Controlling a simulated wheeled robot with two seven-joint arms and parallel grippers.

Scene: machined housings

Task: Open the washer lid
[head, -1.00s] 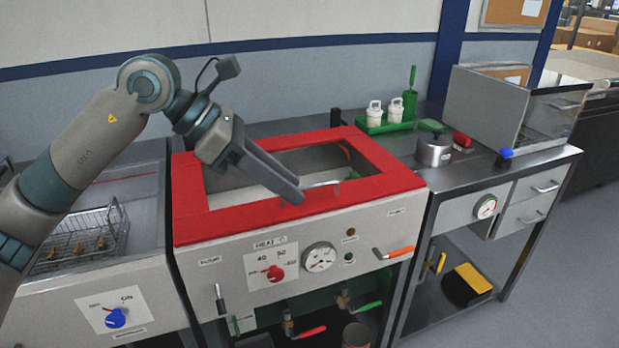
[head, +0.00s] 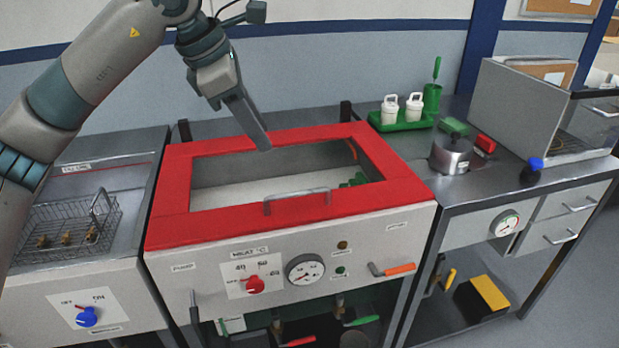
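The washer lid is a red frame (head: 400,185) around a clear window, lying flat on top of the grey washer (head: 210,285). It looks closed. A metal bar handle (head: 297,197) stands on its front edge. Through the window I see a pale basin and some green items. My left gripper (head: 262,146) hangs above the back part of the lid, behind and left of the handle, apart from it. Its fingers overlap from this side, so their opening is hidden. My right gripper is out of view.
A sink with a wire basket (head: 65,232) stands at left. At right, a steel bench holds a green tray with white holders (head: 400,112), a metal pot (head: 451,154) and an open-topped box (head: 515,105). An orange-handled lever (head: 395,270) sticks out in front.

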